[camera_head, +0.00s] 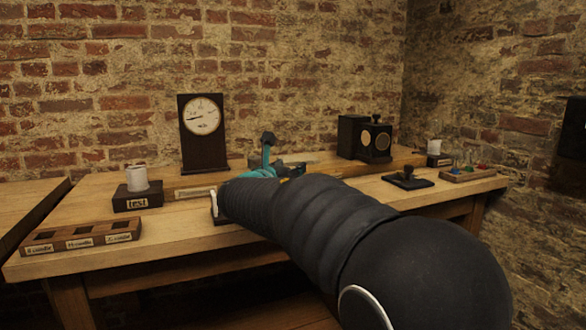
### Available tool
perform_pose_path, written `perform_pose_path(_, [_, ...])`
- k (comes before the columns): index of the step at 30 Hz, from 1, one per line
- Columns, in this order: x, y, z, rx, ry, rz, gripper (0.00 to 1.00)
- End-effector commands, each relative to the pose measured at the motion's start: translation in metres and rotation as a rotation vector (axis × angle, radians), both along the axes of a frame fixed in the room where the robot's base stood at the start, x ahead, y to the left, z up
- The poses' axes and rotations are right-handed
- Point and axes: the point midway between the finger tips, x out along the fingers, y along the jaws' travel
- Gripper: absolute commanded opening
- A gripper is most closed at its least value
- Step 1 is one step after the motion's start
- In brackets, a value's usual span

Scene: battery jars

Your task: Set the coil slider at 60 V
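My dark arm reaches from the lower right over the bench. At its far end, teal parts that look like my gripper (264,160) show, with a dark block at the top of one teal piece. Whether the fingers are open or shut is not clear. A low wooden piece with a pale label strip (195,192) lies just left of the arm's end and may belong to the coil. A greyish piece (294,166) shows just right of the teal parts. The slider itself cannot be made out, and the arm hides that area. The dial meter (203,121) stands upright behind, its needle pointing left.
A jar on a "test" block (138,194) and a slotted wooden rack (82,238) stand at left. Dark boxes (375,140), a black key-like device (408,178), a coloured terminal strip (467,172) and another jar (435,150) stand at right. The bench front (170,245) is clear.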

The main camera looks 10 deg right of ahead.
Motion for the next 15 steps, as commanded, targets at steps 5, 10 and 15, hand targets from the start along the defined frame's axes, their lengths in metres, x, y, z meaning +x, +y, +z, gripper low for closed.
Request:
perform_pose_path(5, [-0.001, 0.005, -0.001, 0.001, 0.001, 0.006, 0.53])
perform_pose_path(10, [-0.013, 0.014, 0.0, 0.001, 0.0, 0.01, 0.53])
perform_pose_path(15, [-0.039, 0.03, 0.0, 0.001, 0.0, 0.01, 0.53])
